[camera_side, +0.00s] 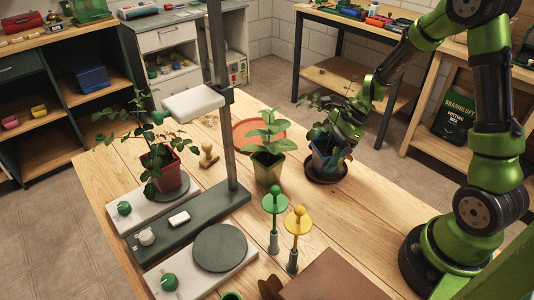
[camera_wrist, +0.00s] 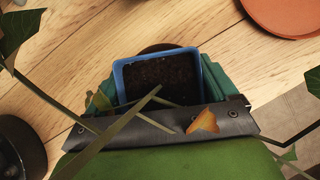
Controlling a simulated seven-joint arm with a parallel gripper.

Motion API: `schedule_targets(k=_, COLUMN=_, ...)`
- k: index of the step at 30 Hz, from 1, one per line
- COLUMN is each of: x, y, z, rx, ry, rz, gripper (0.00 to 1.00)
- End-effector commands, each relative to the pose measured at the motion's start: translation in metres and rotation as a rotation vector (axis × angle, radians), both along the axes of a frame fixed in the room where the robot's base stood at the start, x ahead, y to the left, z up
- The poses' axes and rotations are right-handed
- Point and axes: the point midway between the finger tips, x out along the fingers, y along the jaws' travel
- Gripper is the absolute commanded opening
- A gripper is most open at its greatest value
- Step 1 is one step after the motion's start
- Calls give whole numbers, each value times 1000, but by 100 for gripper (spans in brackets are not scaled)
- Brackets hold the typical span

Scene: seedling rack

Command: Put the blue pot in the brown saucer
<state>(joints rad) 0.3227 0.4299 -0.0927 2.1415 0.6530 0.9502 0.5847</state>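The blue pot (camera_side: 321,158) holds a leafy plant and is at the brown saucer (camera_side: 328,178), over its middle. Whether its base rests on the saucer or hangs just above it is hard to tell. My gripper (camera_side: 342,135) reaches it from the upper right. In the wrist view, the soil-filled blue pot (camera_wrist: 158,79) sits between my green fingers (camera_wrist: 160,90), which press against its two sides. A dark edge of the brown saucer (camera_wrist: 158,48) shows beyond the rim. Leaves and stems cover part of both views.
A terracotta saucer (camera_side: 244,122) lies behind a green pot (camera_side: 267,168) with a plant, left of the blue pot. A red pot (camera_side: 167,178) stands on a scale at the left. Green (camera_side: 274,203) and yellow (camera_side: 298,222) stakes stand in front. Table right of the brown saucer is bare.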

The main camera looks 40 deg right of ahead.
Motion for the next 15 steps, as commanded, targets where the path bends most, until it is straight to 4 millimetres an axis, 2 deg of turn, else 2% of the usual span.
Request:
schedule_targets(k=3, x=0, y=0, z=0, rx=0, ry=1, rz=1, gripper=100)
schedule_targets(k=10, x=0, y=0, z=2, rx=0, ry=-1, rz=-1, gripper=100)
schedule_targets(k=15, x=-3, y=-10, z=19, rx=-2, ry=-5, rz=-1, gripper=100)
